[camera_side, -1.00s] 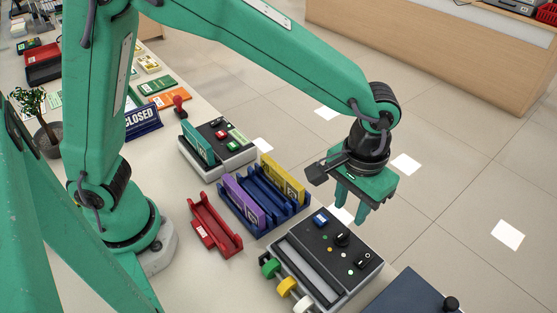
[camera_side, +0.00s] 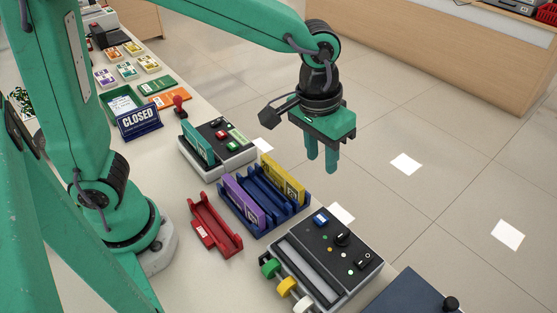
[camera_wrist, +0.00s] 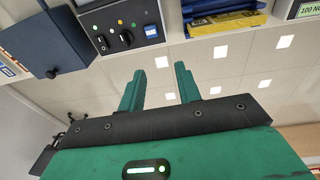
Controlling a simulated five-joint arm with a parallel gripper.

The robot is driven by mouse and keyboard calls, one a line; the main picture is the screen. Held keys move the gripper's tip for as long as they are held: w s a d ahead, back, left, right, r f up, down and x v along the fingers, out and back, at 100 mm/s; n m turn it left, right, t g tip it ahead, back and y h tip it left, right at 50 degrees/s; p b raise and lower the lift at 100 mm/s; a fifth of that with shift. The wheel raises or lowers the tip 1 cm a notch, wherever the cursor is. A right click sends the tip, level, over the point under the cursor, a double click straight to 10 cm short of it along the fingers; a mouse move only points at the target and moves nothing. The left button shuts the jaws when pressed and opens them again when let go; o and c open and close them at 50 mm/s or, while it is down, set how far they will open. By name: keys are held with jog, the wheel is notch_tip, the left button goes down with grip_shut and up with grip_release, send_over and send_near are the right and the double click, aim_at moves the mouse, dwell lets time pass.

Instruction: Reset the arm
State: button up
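My gripper (camera_side: 321,163) hangs in the air above and behind the blue rack, over the far edge of the counter, with its fingers pointing down. The fingers stand apart with nothing between them; in the wrist view the gripper (camera_wrist: 158,82) also shows a clear gap with only floor behind it. My green arm reaches across the upper part of the side view.
A blue rack (camera_side: 272,207) holds a purple block (camera_side: 243,200) and a yellow block (camera_side: 284,179). Around it are a red tray (camera_side: 215,226), a grey machine with a teal block (camera_side: 198,143), a control box (camera_side: 322,256), a dark blue box (camera_side: 408,295) and a CLOSED sign (camera_side: 139,119).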

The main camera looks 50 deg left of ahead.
jog(key=s+a+r+t, duration=0.2)
jog(key=s+a, duration=0.3)
jog(key=a, duration=0.4)
jog(key=s+a+r+t, duration=0.2)
jog(key=s+a, duration=0.4)
jog(key=a, duration=0.4)
jog(key=shift+r+y, duration=0.3)
jog(key=shift+r, duration=0.25)
